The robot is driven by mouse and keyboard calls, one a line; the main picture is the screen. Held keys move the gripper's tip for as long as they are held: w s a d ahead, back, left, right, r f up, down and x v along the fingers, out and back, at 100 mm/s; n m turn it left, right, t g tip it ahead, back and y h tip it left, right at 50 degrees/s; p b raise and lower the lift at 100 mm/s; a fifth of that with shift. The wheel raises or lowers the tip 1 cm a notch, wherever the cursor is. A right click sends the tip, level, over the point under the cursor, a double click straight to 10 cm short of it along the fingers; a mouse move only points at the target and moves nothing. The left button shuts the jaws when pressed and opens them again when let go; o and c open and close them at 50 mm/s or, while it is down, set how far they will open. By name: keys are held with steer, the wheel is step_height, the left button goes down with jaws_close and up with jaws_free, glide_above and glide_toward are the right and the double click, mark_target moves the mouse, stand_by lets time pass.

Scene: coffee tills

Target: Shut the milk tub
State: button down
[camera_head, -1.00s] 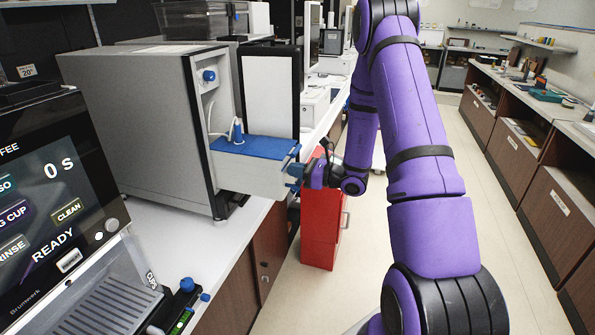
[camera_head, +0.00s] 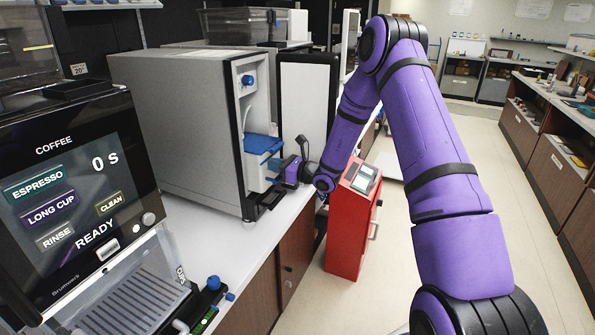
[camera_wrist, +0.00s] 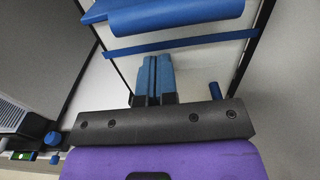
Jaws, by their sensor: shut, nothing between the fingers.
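The milk tub (camera_head: 254,172) is a white box with a blue top (camera_head: 262,144). It sits mostly inside the grey cooler (camera_head: 175,125), with its front end still showing at the opening. My gripper (camera_head: 275,164) is shut and empty at the tub's front. In the wrist view, the closed blue fingertips (camera_wrist: 154,65) point at the tub's pale front (camera_wrist: 200,62), below its blue edge. I cannot tell whether they touch it. The cooler's door (camera_head: 306,98) stands open to the right.
The coffee machine (camera_head: 80,190) stands on the white counter (camera_head: 245,245) at the near left. A red cabinet (camera_head: 350,230) stands on the floor beside the counter, below my forearm. The aisle floor to the right is clear.

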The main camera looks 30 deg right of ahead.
mark_target(248, 158)
steer(key=x, duration=1)
steer(key=shift+w+a, duration=0.15)
